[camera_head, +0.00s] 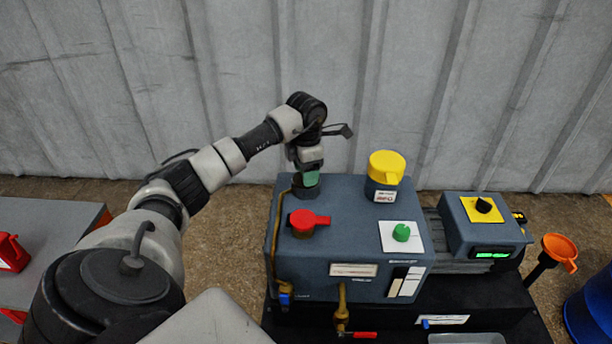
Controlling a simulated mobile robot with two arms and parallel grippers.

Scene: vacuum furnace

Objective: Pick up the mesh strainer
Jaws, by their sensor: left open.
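My left arm reaches over the back left of the blue-grey furnace housing (352,222). My left gripper (307,176) points down over a dark round port (301,190) in the housing's top, with something green at its tip. The gripper is open; its fingers are small and partly hidden. I cannot make out a mesh strainer clearly; it may be hidden at the port under the gripper. My right gripper is not in view.
A red-handled cap (308,221), a yellow cap (386,166) and a green knob (401,232) stand on the housing. A control box (484,224) is at its right. An orange funnel-like piece (560,250) and a blue drum (592,308) stand farther right.

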